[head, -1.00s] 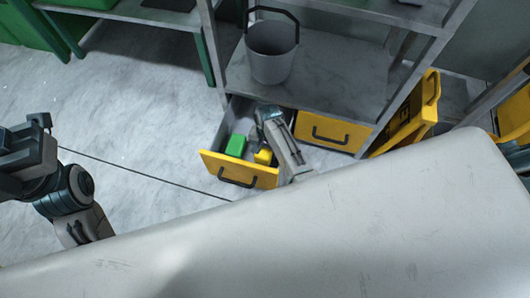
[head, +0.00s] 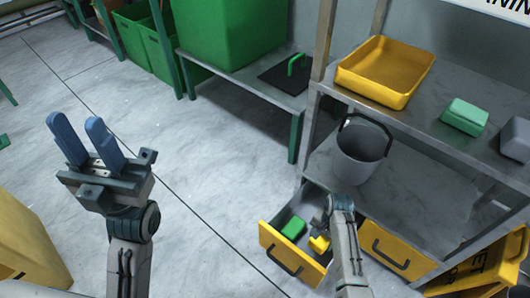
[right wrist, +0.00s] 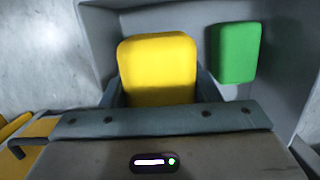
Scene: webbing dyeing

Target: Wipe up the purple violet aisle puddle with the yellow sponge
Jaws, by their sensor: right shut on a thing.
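The yellow sponge (head: 319,243) is in the open drawer (head: 283,257) of the shelf unit, and it fills the middle of the right wrist view (right wrist: 157,65). My right gripper (head: 322,231) reaches down into the drawer and is shut on the sponge, a finger at each side. A green sponge (head: 293,228) lies beside it in the drawer, to its right in the right wrist view (right wrist: 236,52). My left gripper (head: 76,122) is raised over the floor at the left, its blue fingers apart and empty. No violet puddle shows in these views.
A grey bucket (head: 363,152) stands on the shelf above the drawer. A yellow tray (head: 386,68) and a light green block (head: 466,116) are on the top shelf. A yellow wet-floor sign (head: 487,268) stands at the right. The grey floor (head: 215,185) left of the drawer is clear.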

